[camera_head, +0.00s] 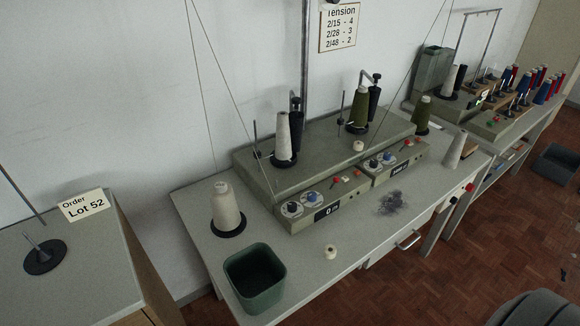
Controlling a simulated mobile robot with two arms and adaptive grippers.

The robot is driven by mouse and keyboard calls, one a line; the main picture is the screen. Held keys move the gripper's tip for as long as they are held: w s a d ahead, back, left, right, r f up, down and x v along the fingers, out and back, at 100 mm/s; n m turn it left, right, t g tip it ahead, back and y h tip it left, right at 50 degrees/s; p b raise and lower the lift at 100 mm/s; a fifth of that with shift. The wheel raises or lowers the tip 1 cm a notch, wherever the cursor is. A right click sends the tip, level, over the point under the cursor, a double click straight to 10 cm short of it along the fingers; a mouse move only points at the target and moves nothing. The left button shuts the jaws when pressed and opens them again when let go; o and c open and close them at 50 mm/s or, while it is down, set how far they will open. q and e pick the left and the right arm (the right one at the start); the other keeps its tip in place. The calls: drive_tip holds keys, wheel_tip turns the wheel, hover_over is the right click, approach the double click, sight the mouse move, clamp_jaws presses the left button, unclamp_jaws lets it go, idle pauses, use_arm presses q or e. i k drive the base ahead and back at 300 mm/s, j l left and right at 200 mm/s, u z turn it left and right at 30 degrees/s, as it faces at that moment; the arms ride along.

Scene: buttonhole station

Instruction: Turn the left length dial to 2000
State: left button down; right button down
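The left control box (340,196) sits at the front of the grey-green machine on the table. Its sloped face carries a dark-knobbed dial (292,208), a blue-knobbed dial (311,197), small red and white buttons, and a black display (327,211) that seems to read 0. The dial markings are too small to read, so I cannot tell which dial is for length. A similar right control box (402,160) has its own dark and blue dials and a display too small to read. Neither of my grippers is in view.
A green bin (240,292), a cream yarn cone (226,212) and a small white spool (330,252) stand on the table (300,270). Dark lint (391,203) lies before the right box. Upright cones stand behind the boxes. An order sign (84,205) reads Lot 52.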

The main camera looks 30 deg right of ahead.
sight(312, 197)
drive_tip(key=i+l+u, duration=0.1)
drive_tip(key=l, duration=0.65)
drive_tip(key=l+u, duration=0.1)
drive_tip(key=l, duration=0.65)
drive_tip(key=i, duration=0.05)
